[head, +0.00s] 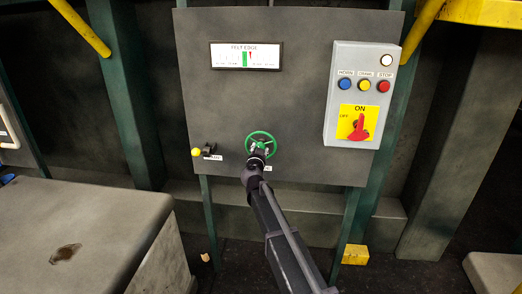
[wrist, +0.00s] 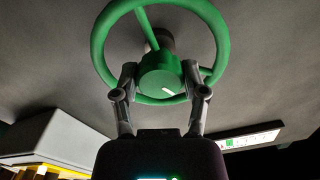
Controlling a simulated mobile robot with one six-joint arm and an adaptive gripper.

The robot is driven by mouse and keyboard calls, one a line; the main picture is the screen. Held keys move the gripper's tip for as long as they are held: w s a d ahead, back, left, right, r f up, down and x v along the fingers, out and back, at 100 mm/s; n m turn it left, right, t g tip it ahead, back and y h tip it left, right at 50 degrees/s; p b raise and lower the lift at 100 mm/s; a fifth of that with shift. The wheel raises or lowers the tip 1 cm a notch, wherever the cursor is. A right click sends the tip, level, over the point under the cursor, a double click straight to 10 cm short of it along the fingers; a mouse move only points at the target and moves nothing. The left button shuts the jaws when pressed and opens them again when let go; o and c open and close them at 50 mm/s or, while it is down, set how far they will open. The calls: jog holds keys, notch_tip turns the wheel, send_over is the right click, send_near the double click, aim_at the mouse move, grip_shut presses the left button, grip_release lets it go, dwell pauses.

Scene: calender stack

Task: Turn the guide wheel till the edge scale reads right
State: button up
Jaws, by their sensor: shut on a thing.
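The green guide wheel (head: 262,139) sits low on the grey panel. My gripper (wrist: 160,82) is at the wheel, with its two fingers on either side of the green hub (wrist: 162,78), shut on it. A short white mark shows on the hub face. The edge scale (head: 246,56) is a white plate at the panel's upper left. It has a green band near its middle and a red pointer just right of the band. The scale also shows at the right of the wrist view (wrist: 248,138), too small to read.
A grey control box (head: 358,95) with coloured buttons and a red switch (head: 359,128) at ON is right of the wheel. A yellow-knobbed lever (head: 196,152) is left of it. A grey block (head: 90,235) stands at front left.

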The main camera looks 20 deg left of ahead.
jog(key=shift+w, duration=0.1)
jog(key=o, duration=1.2)
jog(key=shift+c, duration=0.2)
jog(key=v, duration=1.2)
